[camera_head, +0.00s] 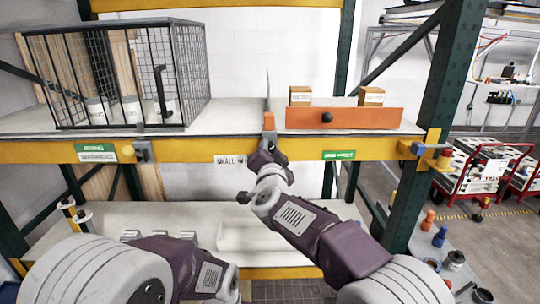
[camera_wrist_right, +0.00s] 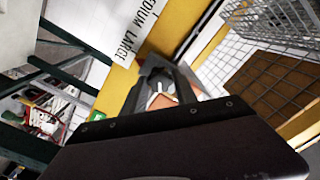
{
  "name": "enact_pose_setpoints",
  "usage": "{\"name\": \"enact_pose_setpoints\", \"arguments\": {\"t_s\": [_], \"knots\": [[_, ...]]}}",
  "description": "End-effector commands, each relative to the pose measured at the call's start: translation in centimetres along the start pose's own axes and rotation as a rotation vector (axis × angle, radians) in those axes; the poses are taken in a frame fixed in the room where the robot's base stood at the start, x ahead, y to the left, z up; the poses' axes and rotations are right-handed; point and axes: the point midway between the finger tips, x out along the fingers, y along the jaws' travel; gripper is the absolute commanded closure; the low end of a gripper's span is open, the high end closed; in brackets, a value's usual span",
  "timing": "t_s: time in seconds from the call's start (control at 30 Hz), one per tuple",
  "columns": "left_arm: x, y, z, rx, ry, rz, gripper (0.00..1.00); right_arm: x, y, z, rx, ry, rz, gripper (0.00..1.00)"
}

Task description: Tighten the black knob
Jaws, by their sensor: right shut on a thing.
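The black knob (camera_head: 327,117) sits on the front face of an orange panel (camera_head: 360,118) on the upper shelf. A thin grey divider (camera_head: 267,88) stands on edge to the left of the panel, with an orange end piece (camera_head: 269,121) at the shelf front. My right gripper (camera_head: 268,142) is at this end piece, left of and apart from the knob. In the right wrist view its fingers (camera_wrist_right: 160,97) are closed around an orange piece (camera_wrist_right: 161,102). The knob cannot be made out in that view. My left arm shows at the lower left, its gripper out of sight.
A black wire cage (camera_head: 185,75) with white containers stands on the left of the shelf (camera_head: 235,116). Two small brown boxes (camera_head: 300,96) (camera_head: 371,97) stand behind the panel. A green upright (camera_head: 430,130) bounds the right side. Red carts (camera_head: 470,170) stand beyond.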

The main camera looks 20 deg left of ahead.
Motion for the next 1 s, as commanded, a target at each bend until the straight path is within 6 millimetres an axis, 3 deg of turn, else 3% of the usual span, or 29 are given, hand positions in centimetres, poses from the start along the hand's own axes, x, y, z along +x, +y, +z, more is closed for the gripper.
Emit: {"name": "enact_pose_setpoints", "arguments": {"t_s": [1.0], "knots": [[4.6, -0.1, 0.5, 0.000, 0.000, 0.000, 0.51, 0.0, 0.2, 0.2, 0.965, -0.001, 0.000, 1.00]]}}
